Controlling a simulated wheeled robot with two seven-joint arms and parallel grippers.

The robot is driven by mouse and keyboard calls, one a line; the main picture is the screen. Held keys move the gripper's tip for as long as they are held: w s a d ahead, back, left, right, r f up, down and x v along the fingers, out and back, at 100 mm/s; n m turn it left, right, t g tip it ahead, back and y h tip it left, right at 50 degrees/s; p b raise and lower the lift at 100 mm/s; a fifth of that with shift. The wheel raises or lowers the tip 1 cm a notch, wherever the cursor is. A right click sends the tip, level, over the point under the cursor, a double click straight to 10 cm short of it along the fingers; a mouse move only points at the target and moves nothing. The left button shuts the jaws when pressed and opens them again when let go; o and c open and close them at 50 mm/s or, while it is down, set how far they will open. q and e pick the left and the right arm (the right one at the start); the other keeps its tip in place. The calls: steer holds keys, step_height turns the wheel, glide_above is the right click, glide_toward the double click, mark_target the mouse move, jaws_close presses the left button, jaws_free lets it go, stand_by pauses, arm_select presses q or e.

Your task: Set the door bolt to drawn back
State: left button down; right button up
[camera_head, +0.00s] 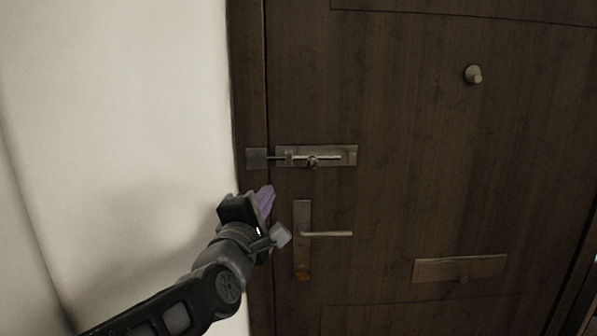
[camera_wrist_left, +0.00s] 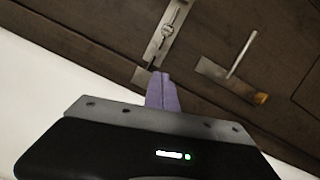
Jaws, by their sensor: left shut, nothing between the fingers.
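The door bolt (camera_head: 316,157) is a metal plate with a rod and a small knob, mounted level on the dark wooden door (camera_head: 400,120). Its rod reaches left across the door's edge to the keeper (camera_head: 256,159) on the frame; I cannot tell how far it goes in. The bolt also shows in the left wrist view (camera_wrist_left: 167,31). My left gripper (camera_head: 268,192) is shut and empty, its purple fingers below and left of the bolt, apart from it. The fingers also show in the left wrist view (camera_wrist_left: 161,78). My right gripper is not in view.
A lever handle (camera_head: 328,234) on an upright plate sits below the bolt. A letter plate (camera_head: 459,268) is at lower right and a round knob (camera_head: 473,74) at upper right. A pale wall (camera_head: 120,130) fills the left.

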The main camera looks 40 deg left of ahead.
mark_target(327, 160)
arm_select(q)
steer(key=w+p, duration=0.1)
steer(key=w, duration=0.2)
steer(key=w+a+r+p, duration=0.1)
steer(key=w+p, duration=0.1)
steer(key=w, duration=0.2)
steer(key=w+p, duration=0.1)
steer(key=w, duration=0.2)
steer(key=shift+w+a+r+p, duration=0.2)
steer(key=shift+w+r+p, duration=0.05)
steer(key=shift+r+p, duration=0.05)
steer(key=shift+w+d, duration=0.2)
steer(key=shift+d, duration=0.15)
steer(key=w+d, duration=0.1)
steer(key=d, duration=0.1)
steer(key=w+d+b, duration=0.1)
steer(key=w+d, duration=0.1)
steer(key=shift+w+d, duration=0.2)
steer(key=shift+s+d, duration=0.1)
steer(key=shift+d, duration=0.05)
